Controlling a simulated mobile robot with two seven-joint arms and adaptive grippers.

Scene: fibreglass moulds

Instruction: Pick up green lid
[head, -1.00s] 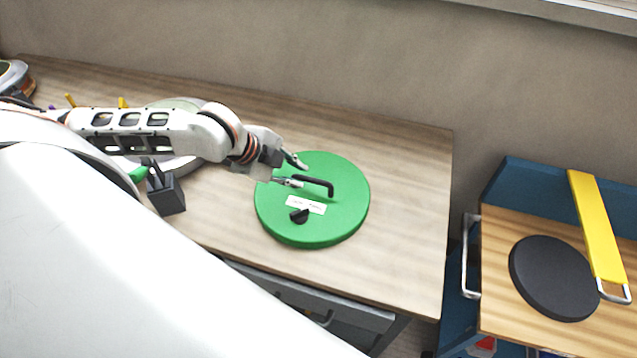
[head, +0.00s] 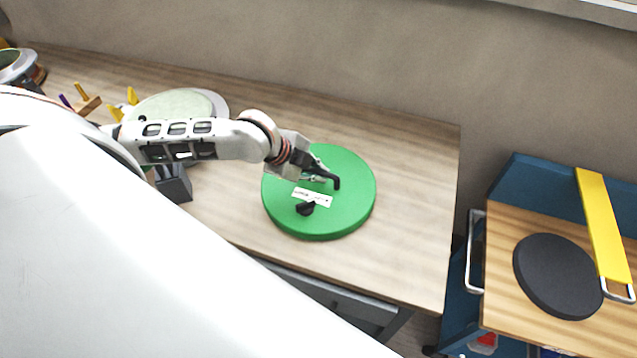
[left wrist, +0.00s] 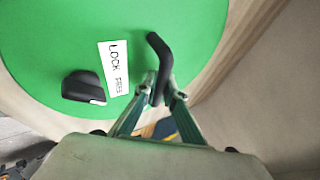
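The green lid (head: 340,213) is a round disc lying flat on the wooden bench (head: 410,190). It has a black bar handle (head: 325,176), a white label and a black knob (head: 305,208). My left gripper (head: 316,172) is at the handle, reaching in from the left. In the left wrist view, the fingertips (left wrist: 163,92) close in on both sides of the handle (left wrist: 160,60) and appear to touch it. The label (left wrist: 115,69) there reads "LOCK" and a less clear second word. My right gripper is not in view.
A pale round mould (head: 185,103) and a dark holder (head: 173,186) stand left of the lid. A blue cart with a wooden top (head: 510,290) at right carries a black disc (head: 557,275) and a yellow bar (head: 602,225). The bench right of the lid is clear.

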